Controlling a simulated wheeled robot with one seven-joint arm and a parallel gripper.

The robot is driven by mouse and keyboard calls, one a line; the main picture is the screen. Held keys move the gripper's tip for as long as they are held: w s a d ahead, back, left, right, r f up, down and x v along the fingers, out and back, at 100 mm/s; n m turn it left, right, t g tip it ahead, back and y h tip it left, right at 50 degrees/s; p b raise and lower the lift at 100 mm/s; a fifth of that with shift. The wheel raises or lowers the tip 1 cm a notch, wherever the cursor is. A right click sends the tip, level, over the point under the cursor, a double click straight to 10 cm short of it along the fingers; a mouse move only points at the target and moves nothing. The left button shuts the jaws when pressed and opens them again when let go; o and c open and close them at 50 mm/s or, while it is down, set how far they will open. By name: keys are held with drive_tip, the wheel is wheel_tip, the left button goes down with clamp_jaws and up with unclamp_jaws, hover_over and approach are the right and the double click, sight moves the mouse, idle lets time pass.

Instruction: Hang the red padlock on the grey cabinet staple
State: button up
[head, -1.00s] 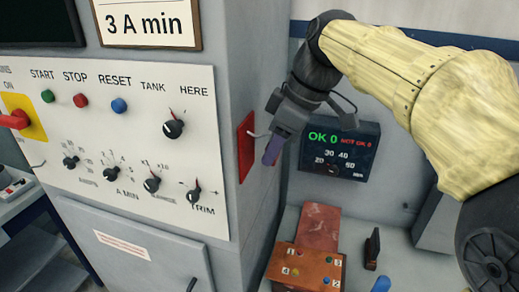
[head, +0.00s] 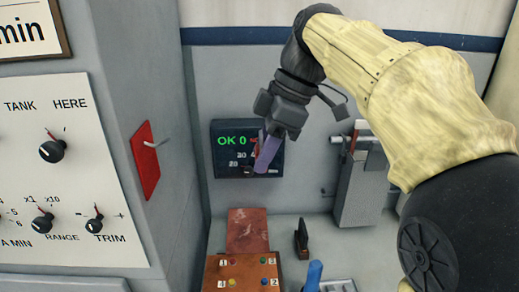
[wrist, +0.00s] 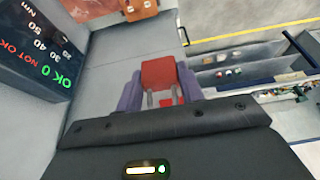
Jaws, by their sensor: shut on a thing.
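A red padlock (wrist: 160,72) is held between the two purple fingers of my gripper (wrist: 158,92) in the wrist view. Its two grey shackle legs (wrist: 150,100) point back toward the camera. In the head view my gripper (head: 268,152) hangs in front of the display box, and its near finger mostly hides the padlock. A pale metal staple (head: 157,142) sticks out of a red plate (head: 145,162) on the grey cabinet's (head: 112,70) side. My gripper is to the right of the staple, with a clear gap between them in the picture.
A dark display box (head: 222,160) reading OK is on the wall behind my gripper. Below are a brown block with numbered buttons (head: 245,270), a dark upright clip (head: 301,238) and a blue handle (head: 313,275). A grey holder (head: 360,195) stands right. The cabinet's control panel is at left.

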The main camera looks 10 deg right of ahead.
drive_tip(key=shift+d+f, duration=0.2)
drive_tip(key=shift+d, duration=0.2)
idle(0.3)
drive_tip(key=shift+d, duration=0.1)
drive_tip(key=d, duration=0.1)
drive_tip(key=d+p, duration=0.1)
drive_tip(key=d, duration=0.1)
drive_tip(key=shift+s+r, duration=0.2)
drive_tip(key=shift+r, duration=0.2)
idle(0.6)
drive_tip(key=shift+s+d, duration=0.1)
drive_tip(key=shift+d, duration=1.8)
